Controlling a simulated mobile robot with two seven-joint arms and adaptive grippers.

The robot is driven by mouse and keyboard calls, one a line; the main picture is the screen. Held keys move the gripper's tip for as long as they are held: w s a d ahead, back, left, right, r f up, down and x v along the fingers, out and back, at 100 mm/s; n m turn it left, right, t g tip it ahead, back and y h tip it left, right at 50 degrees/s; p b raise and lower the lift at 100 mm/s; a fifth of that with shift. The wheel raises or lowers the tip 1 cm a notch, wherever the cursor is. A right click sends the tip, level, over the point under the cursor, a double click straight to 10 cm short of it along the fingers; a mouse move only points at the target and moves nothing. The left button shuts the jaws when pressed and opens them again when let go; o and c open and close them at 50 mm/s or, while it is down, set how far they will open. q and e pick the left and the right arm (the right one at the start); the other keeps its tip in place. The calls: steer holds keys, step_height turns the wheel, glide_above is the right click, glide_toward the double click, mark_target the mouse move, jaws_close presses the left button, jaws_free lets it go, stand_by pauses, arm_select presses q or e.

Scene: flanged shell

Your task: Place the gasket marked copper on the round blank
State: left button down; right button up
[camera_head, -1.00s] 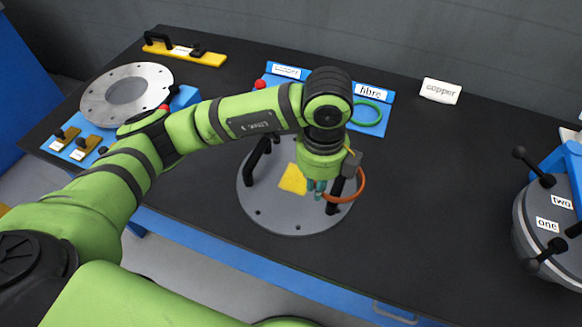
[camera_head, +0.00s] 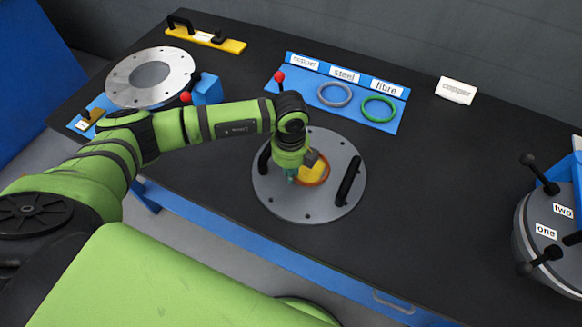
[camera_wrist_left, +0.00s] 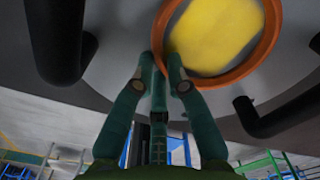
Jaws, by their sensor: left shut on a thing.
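The copper gasket is an orange ring (camera_head: 317,184), held over the round blank (camera_head: 310,206), a grey disc with small holes and two black handles. My left gripper (camera_head: 291,178) is shut on the ring's near rim between the handles. In the left wrist view the fingertips (camera_wrist_left: 162,66) pinch the ring (camera_wrist_left: 271,38), which surrounds a yellow patch (camera_wrist_left: 212,35) on the blank (camera_wrist_left: 112,62). I cannot tell whether the ring touches the blank. My right gripper is not in view.
A blue board (camera_head: 355,115) holds a grey ring (camera_head: 334,103) under "steel" and a green ring (camera_head: 380,118) under "fibre". A white "copper" card (camera_head: 457,90) lies right of it. A flanged shell (camera_head: 118,78) stands left; a grey drum (camera_head: 540,254) stands right. The table's right middle is clear.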

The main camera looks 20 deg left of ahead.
arm_select(q)
steer(key=shift+f, duration=0.15)
steer(key=c, duration=1.2)
jaws_free()
steer(key=shift+c, duration=0.2)
steer(key=shift+r, duration=0.3)
step_height(320, 180, up, 12)
steer(key=b, duration=0.3)
steer(key=shift+f, duration=0.15)
